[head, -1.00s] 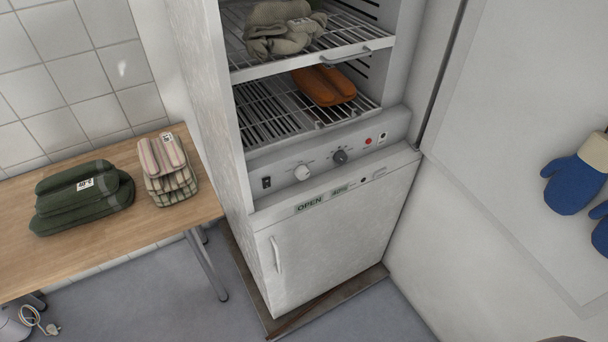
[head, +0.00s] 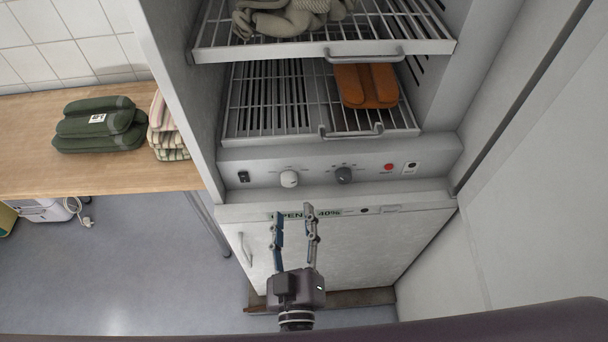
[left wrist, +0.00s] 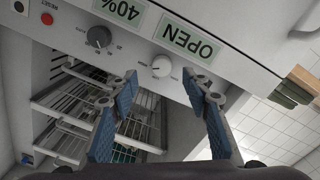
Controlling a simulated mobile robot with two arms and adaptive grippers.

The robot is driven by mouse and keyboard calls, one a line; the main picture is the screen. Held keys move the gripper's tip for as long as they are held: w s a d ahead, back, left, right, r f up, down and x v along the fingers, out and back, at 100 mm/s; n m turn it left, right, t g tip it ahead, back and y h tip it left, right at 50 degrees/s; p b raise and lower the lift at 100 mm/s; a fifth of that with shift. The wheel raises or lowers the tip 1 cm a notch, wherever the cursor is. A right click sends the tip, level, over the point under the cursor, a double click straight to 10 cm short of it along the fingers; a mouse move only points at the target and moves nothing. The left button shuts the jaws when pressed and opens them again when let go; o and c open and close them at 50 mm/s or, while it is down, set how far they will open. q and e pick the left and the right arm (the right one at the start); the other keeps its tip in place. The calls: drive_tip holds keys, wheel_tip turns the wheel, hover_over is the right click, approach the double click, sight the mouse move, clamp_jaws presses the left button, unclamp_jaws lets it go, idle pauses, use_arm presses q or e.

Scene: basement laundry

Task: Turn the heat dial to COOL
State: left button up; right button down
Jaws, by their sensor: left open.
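Two round dials sit on the grey control panel (head: 440,155) of the drying cabinet: a white dial (head: 289,179) and a dark grey dial (head: 343,175) to its right. My right gripper is not in view.
Above the panel, wire shelves hold an orange folded item (head: 366,86) and grey-beige cloth (head: 290,18). A black switch (head: 244,176) and red button (head: 389,167) flank the dials. A wooden table (head: 30,165) with a green bundle (head: 98,125) stands left.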

sight(288, 183)
use_arm(q)
drive_tip(key=w, duration=0.2)
drive_tip(key=w+a+r, duration=0.1)
drive_tip(key=shift+w+n+p, duration=0.25)
drive_tip(key=shift+n+p, duration=0.05)
drive_tip(key=w, duration=0.3)
drive_tip(key=shift+w+d+f, duration=0.1)
drive_tip(key=shift+w+d, duration=0.05)
drive_tip(key=shift+w, duration=0.45)
drive_tip(key=shift+c, duration=0.2)
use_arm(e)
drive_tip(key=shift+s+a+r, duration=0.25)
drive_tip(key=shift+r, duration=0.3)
use_arm(q)
drive_tip(key=c, duration=1.1)
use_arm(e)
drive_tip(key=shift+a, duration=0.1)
